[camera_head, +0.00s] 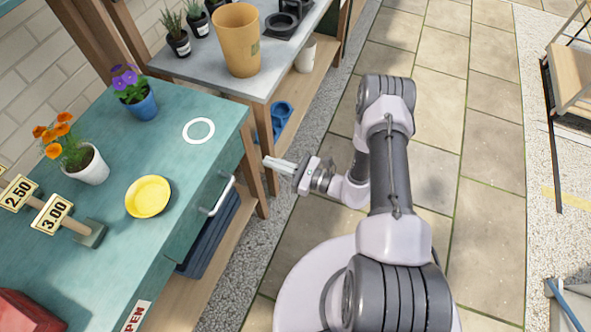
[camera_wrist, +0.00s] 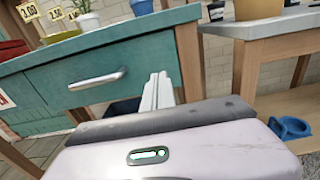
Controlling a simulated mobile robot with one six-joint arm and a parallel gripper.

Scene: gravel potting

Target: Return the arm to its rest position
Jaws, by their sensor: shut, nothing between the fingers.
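My gripper (camera_head: 279,165) is shut and empty. In the head view it points left toward the right edge of the green table, out in the air over the paved floor side. In the wrist view my gripper (camera_wrist: 160,78) shows its two pale fingers together, in front of the table's right leg and beside the drawer. My arm folds above my base in the head view.
The green table (camera_head: 180,112) carries a yellow saucer (camera_head: 149,197), a white pot with orange flowers (camera_head: 88,167) and a blue pot with purple flowers (camera_head: 141,103). Its drawer handle (camera_head: 217,197) sticks out. A grey-topped bench (camera_head: 195,68) holds a tan pot (camera_head: 236,42). Paving (camera_head: 440,100) is clear.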

